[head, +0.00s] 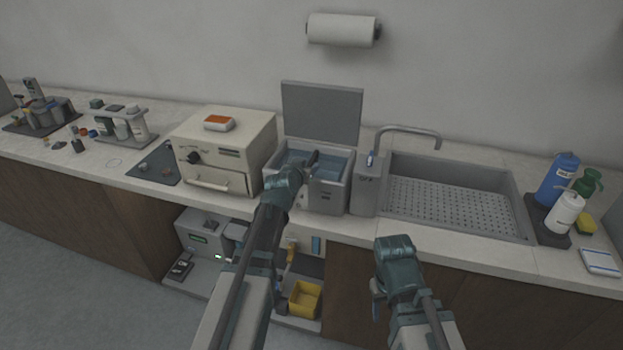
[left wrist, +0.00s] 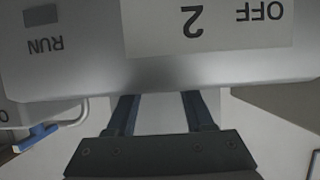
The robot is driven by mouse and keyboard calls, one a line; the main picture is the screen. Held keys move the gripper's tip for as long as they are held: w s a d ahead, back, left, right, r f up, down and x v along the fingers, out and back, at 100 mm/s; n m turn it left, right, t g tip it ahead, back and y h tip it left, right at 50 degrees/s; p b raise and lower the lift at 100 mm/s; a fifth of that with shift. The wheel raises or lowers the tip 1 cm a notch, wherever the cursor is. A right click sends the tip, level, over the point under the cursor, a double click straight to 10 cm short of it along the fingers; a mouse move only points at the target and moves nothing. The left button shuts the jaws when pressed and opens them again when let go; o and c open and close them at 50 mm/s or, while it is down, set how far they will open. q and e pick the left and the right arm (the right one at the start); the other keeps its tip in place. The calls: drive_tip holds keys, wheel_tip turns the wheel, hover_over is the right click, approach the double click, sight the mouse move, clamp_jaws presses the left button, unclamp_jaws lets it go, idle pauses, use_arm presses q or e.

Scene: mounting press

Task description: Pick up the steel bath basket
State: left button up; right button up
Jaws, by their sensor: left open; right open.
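The grey bath (head: 327,197) stands on the counter with its lid (head: 321,112) raised and blue liquid (head: 335,166) inside. I cannot clearly make out the steel basket; my left arm covers part of the bath. My left gripper (head: 312,160) is open at the bath's opening. In the left wrist view its two fingers (left wrist: 160,112) stand apart with nothing visibly held, close to a pale grey panel (left wrist: 90,60) marked RUN, 2 and OFF, upside down. My right gripper (head: 376,300) is open and low in front of the counter, away from the bath.
A beige oven-like box (head: 225,150) stands left of the bath. A narrow grey unit (head: 365,187) stands close on its right, then a sink (head: 455,195) with a tap (head: 410,130). Bottles (head: 558,180) stand at the far right. A yellow bin (head: 304,298) sits on the shelf below.

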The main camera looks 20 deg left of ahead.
use_arm(q)
drive_tip(key=x, duration=0.2)
drive_tip(key=shift+w+f+b, duration=0.2)
drive_tip(key=shift+b, duration=0.1)
drive_tip(key=shift+s+r, duration=0.1)
drive_tip(key=shift+c, duration=0.6)
clamp_jaws()
idle(0.4)
